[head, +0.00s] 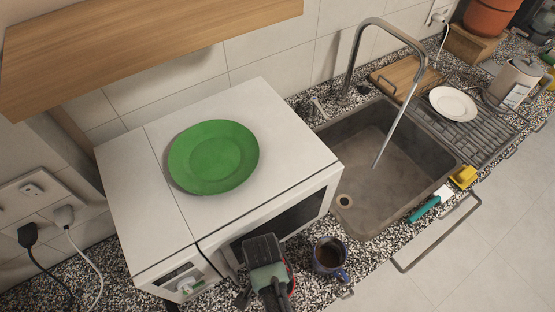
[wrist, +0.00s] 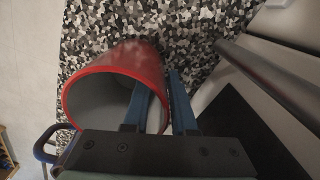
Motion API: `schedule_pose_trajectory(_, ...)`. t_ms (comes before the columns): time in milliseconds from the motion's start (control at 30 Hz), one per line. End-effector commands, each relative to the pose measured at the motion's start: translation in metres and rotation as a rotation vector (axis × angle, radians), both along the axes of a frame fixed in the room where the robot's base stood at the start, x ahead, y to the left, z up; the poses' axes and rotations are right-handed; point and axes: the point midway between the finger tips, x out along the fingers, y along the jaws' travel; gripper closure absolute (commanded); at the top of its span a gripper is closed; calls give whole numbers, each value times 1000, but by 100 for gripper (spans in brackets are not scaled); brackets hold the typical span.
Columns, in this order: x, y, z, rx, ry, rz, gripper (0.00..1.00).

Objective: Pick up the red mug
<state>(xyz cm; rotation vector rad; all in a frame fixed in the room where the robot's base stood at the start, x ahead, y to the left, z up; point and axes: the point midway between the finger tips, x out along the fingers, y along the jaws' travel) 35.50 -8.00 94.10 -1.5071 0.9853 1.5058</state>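The red mug (wrist: 112,88) has a grey inside and shows in the wrist view, its mouth facing the camera. In the head view only a small red edge (head: 291,277) shows beside my gripper; the rest is hidden. My gripper (wrist: 162,92) is over the mug's right rim. One blue finger reaches inside the mouth and the other is outside the wall. The fingers are apart, with a gap wider than the wall. In the head view my gripper (head: 266,270) is low in front of the microwave.
A blue mug (head: 330,257) with dark liquid stands just right of my gripper. The white microwave (head: 125,185) carries a green plate (head: 213,157). A sink (head: 375,200) and a teal-handled brush (head: 424,208) are further right.

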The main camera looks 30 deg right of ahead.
Motion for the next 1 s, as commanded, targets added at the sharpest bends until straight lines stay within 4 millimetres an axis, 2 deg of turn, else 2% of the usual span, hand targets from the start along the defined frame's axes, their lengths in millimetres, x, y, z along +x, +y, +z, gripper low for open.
schedule_pose_trajectory(33,0,0,0,0,0,0,86)
schedule_pose_trajectory(100,0,0,0,0,0,0,98)
schedule_pose_trajectory(133,0,0,0,0,0,0,100)
schedule_pose_trajectory(1000,0,1,0,2,0,1,100)
